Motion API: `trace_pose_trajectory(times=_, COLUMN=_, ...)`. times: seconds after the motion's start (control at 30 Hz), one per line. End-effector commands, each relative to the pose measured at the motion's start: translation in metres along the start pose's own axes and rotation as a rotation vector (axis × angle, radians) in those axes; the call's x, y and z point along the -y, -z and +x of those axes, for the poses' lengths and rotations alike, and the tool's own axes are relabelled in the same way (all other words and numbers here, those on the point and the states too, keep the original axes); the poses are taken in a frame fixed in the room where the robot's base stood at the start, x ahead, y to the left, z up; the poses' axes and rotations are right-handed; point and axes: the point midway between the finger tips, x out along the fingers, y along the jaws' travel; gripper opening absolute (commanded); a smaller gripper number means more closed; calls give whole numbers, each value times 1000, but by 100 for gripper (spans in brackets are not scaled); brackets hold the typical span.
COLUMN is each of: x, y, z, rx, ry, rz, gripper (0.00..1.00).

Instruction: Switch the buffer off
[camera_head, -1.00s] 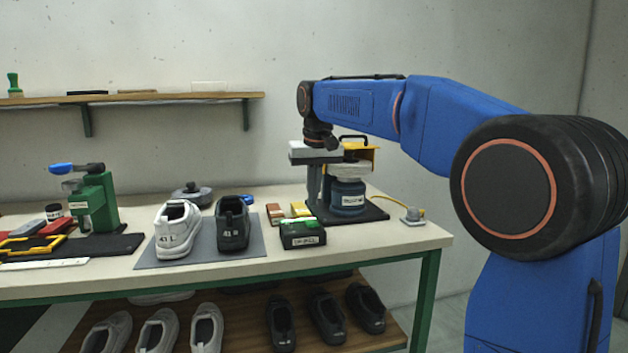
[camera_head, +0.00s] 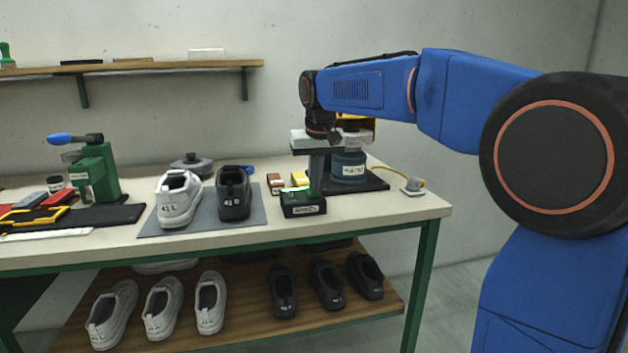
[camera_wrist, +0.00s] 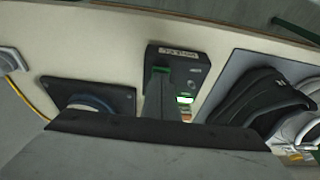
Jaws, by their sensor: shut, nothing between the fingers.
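The buffer (camera_head: 349,168) is a blue motor unit on a dark base plate at the right of the bench, partly hidden behind my arm. In front of it stands a small dark switch box (camera_head: 303,207) with a label and a green part on top. In the wrist view the switch box (camera_wrist: 198,62) shows a green piece beside my fingers and a lit green patch. My gripper (camera_head: 316,188) is shut and empty, pointing down at the box top. In the wrist view its fingers (camera_wrist: 160,80) overlap the box; I cannot tell whether they touch it.
A black shoe (camera_head: 233,196) and a white shoe (camera_head: 177,200) stand on a grey mat (camera_head: 205,222) left of the box. Brown and yellow blocks (camera_head: 299,178) lie behind it. A yellow cable runs to a plug (camera_head: 412,186) at the right. A green press (camera_head: 95,175) stands at left.

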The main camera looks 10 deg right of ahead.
Motion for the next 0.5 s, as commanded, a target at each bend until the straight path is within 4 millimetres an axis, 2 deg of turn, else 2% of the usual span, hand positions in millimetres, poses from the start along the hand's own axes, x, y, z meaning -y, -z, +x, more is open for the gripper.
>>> trace_pose_trajectory(times=0.07, x=0, y=-5, z=2, rx=-45, ry=-1, rz=-1, gripper=0)
trace_pose_trajectory(times=0.5, x=0, y=2, z=2, rx=-36, ry=-1, rz=0, gripper=0)
